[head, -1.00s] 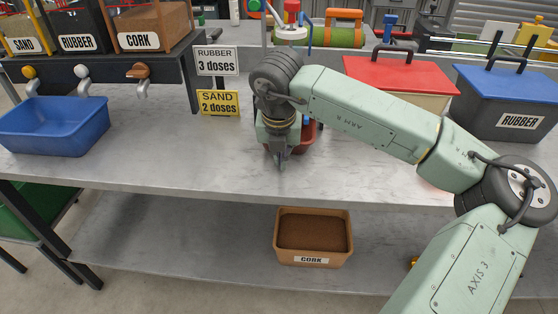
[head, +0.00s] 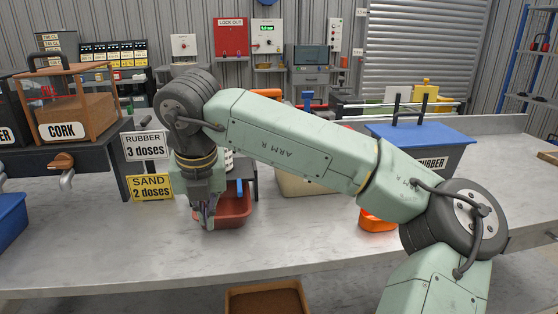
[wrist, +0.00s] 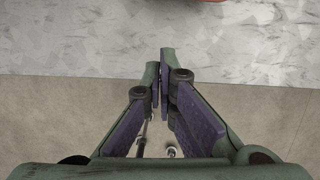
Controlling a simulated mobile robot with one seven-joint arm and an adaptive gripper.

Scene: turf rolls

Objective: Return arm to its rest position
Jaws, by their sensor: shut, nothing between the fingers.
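My gripper (head: 207,218) hangs at the end of my bent green arm, pointing down in front of a dark red tray (head: 236,208) on the grey worktop (head: 120,245). In the wrist view my gripper's fingertips (wrist: 160,62) meet, with nothing between them. Below the fingers the wrist view shows the worktop's front edge and the beige floor. A sliver of red shows at the top of that view. My arm hides part of the red tray and the middle of the bench.
Two signs, RUBBER 3 doses (head: 145,146) and SAND 2 doses (head: 151,187), stand left of my gripper. The CORK dispenser (head: 75,105) is farther left. A blue-lidded RUBBER box (head: 425,140) and an orange object (head: 376,221) are to the right. A cork bin (head: 265,298) sits below the bench.

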